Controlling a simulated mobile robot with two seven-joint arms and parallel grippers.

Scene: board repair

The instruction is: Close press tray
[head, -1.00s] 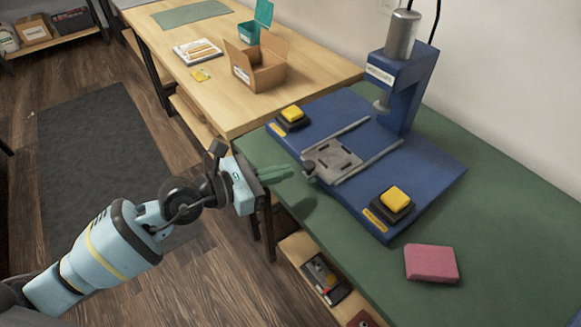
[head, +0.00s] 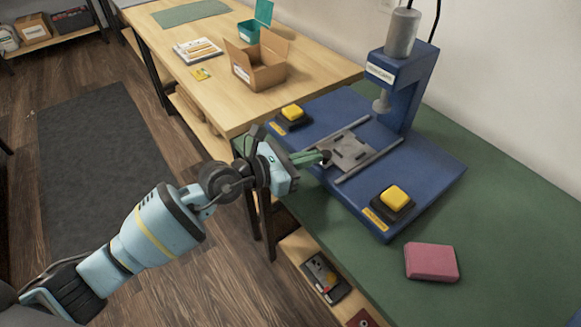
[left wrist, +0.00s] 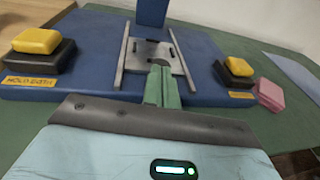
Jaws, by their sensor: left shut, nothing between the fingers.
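The grey metal press tray (head: 350,150) lies between two rails on the blue press base (head: 430,170), its front knob mostly hidden by the fingertips. It also shows in the left wrist view (left wrist: 155,50). My left gripper (head: 322,157) is shut and empty, its green fingers at the tray's front end; in the left wrist view (left wrist: 161,80) the fingertips overlap the tray's near edge. I cannot tell whether they touch it. The blue press column with its grey ram (head: 382,103) stands behind the tray. My right gripper is not in view.
Yellow buttons on black blocks stand at the base's left (head: 292,112) and right (head: 394,197). A pink block (head: 432,262) lies on the green bench top (head: 510,240). An open cardboard box (head: 256,65) stands on the wooden table. The bench's right part is clear.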

